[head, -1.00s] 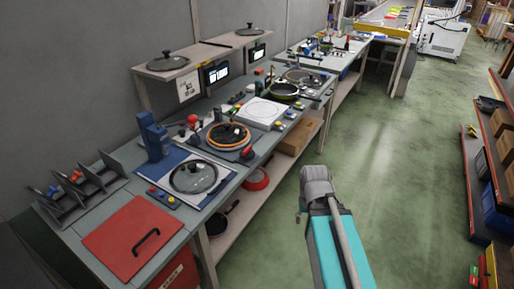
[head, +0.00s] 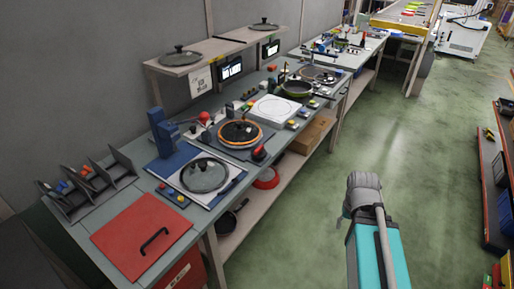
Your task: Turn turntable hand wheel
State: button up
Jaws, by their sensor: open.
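A round turntable (head: 240,133) with an orange ring and a dark centre sits on a grey plate in the middle of the long bench. A red knob on a dark base (head: 259,153) stands at its front right corner. A red ball-shaped part (head: 204,118) stands behind it to the left. I cannot tell which part is the hand wheel. My arm's teal link and grey joint show at the lower right, over the floor and apart from the bench. My gripper itself is not visible.
A glass lid (head: 204,175) lies on a blue-edged plate, left of the turntable. A red panel with a black handle (head: 144,233) covers the near bench end. A white square plate (head: 275,108) and a pan (head: 297,88) are farther along. The green floor (head: 410,150) is open.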

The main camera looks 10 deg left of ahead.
aim_at(259, 153)
jog(key=z, duration=0.1)
jog(key=i, duration=1)
jog(key=u, duration=0.1)
